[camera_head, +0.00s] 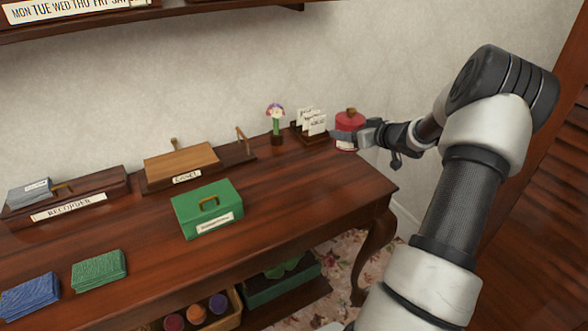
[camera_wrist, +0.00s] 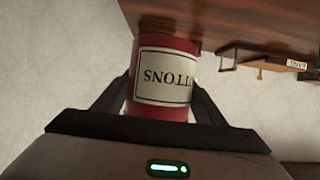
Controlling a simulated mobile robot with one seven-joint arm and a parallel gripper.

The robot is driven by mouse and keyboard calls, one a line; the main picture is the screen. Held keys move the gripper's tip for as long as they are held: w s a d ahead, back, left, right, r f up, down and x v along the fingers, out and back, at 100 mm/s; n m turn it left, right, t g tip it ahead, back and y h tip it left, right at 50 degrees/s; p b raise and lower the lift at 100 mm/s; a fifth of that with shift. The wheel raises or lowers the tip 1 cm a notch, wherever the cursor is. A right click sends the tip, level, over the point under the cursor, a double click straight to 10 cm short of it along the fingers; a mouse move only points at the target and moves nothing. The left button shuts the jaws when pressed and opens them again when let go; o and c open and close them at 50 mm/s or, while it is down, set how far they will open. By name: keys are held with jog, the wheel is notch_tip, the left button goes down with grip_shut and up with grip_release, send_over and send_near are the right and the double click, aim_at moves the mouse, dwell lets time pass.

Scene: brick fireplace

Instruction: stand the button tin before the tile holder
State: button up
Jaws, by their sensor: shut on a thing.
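The button tin (camera_head: 350,120) is a red cylinder with a knobbed lid and a white label. In the wrist view the tin (camera_wrist: 160,50) stands between the two fingers, its "BUTTONS" lettering upside down and partly cut off. My gripper (camera_head: 357,138) is shut on the tin at the far right end of the table. The tin is upright. I cannot tell whether its base touches the tabletop. The likely tile holder, a small dark wooden rack (camera_head: 318,138) with several white lettered tiles, stands just left of the tin.
A flower in a small pot (camera_head: 277,138) stands left of the rack. Further left are a wooden tray (camera_head: 235,160), a green box (camera_head: 206,210), a recorder stand (camera_head: 95,190), and green and blue blocks (camera_head: 98,270). The tabletop (camera_head: 310,175) before the rack is clear.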

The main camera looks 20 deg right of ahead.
notch_tip(320, 180, down, 10)
jog(key=b, duration=0.3)
jog(key=shift+r, duration=0.1)
jog(key=o, duration=1.6)
jog(key=shift+f, duration=0.2)
jog(key=shift+r, duration=0.25)
jog(key=p+v, duration=0.2)
jog(key=v, duration=1)
jog(key=shift+f, duration=0.15)
